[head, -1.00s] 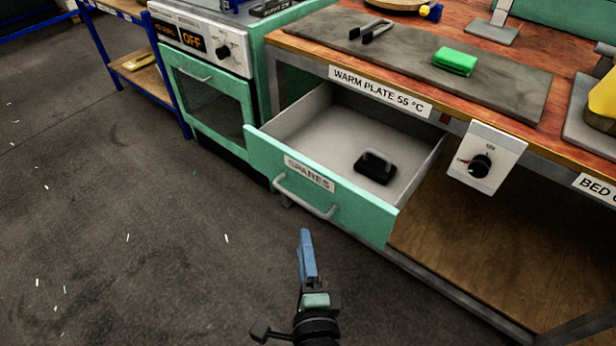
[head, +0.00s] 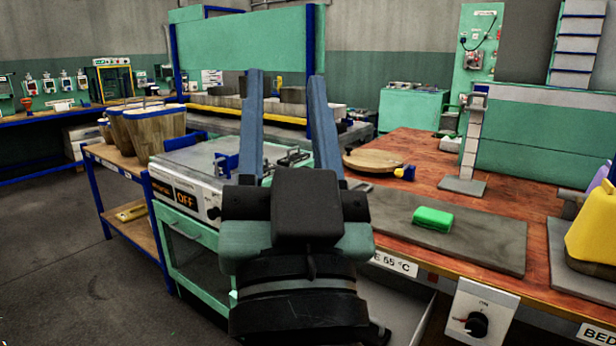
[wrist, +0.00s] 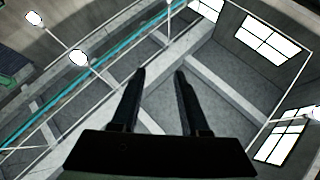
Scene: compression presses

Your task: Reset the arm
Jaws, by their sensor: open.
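My gripper (head: 283,100) is raised in the middle of the head view, its two blue fingers pointing up and spread apart. Nothing is between them. In the wrist view my gripper (wrist: 159,75) also shows as two dark fingers apart, against the ceiling with its lamps and windows. My arm hides most of the open drawer below the bench, and the drawer's inside is mostly out of sight.
A green block (head: 433,219) lies on the grey warm plate (head: 480,245) on the wooden bench. An oven-like unit (head: 185,240) marked OFF stands left of the bench. A yellow object (head: 590,225) stands at the right. Floor at the left is clear.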

